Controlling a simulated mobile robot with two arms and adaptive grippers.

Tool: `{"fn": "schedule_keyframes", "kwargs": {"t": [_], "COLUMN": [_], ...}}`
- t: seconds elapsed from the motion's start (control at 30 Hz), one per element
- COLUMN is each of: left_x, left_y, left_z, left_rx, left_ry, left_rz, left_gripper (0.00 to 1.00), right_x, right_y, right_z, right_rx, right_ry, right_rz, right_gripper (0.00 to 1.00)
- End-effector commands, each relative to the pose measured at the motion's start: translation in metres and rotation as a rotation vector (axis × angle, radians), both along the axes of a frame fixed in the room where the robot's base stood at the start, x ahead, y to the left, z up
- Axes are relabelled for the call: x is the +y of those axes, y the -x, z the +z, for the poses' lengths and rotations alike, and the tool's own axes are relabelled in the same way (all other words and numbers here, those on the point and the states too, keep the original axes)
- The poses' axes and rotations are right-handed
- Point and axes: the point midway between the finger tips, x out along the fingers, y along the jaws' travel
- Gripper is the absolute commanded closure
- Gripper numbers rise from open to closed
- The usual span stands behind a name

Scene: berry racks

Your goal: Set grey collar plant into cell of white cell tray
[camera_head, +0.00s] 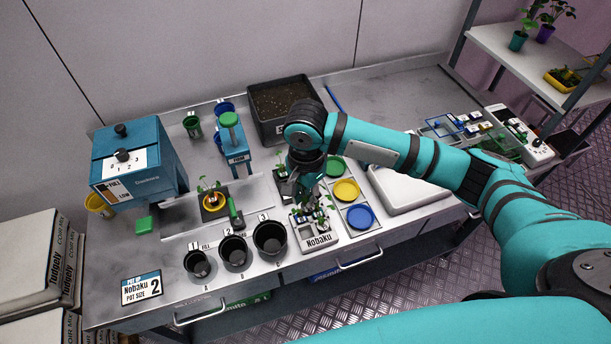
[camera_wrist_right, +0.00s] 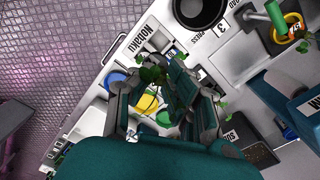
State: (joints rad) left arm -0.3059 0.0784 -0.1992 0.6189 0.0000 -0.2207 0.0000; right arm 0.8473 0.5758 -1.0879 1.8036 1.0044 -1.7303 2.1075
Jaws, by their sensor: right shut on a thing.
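The white cell tray (camera_head: 333,240), labelled Nobaku, lies at the front of the bench, right of the black pots. It also shows in the wrist view (camera_wrist_right: 123,42). My right gripper (camera_head: 306,192) is directly above its back part, pointing down. In the wrist view its fingers (camera_wrist_right: 160,105) are shut on a plant whose green leaves (camera_wrist_right: 152,73) show between and beyond them. Small green plants (camera_head: 322,214) show at the tray, partly covered by my gripper. Whether the held plant touches a cell cannot be told. My left gripper is out of view.
Three black pots (camera_head: 233,252) stand left of the tray. Green, yellow and blue discs (camera_head: 346,190) lie to its right. A yellow-rimmed potted plant (camera_head: 213,204) stands further left. A black soil bin (camera_head: 283,104) is behind, and a pale shallow tray (camera_head: 408,190) is at right.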

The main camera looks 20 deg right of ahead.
Motion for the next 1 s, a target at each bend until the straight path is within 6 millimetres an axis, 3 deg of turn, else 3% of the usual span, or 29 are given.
{"fn": "schedule_keyframes", "kwargs": {"t": [0.13, 0.43, 1.0], "left_x": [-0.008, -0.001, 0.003], "left_y": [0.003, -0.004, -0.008], "left_z": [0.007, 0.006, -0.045], "left_rx": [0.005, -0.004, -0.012], "left_ry": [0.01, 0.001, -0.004], "left_rz": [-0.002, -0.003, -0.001], "left_gripper": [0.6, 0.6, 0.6], "right_x": [0.003, 0.002, 0.002], "right_y": [-0.002, -0.002, -0.003], "right_z": [-0.002, -0.023, -0.059], "right_rx": [0.002, 0.001, -0.002], "right_ry": [0.005, 0.007, 0.005], "right_rz": [-0.064, -0.065, -0.062], "right_gripper": [1.0, 1.0, 1.0]}}
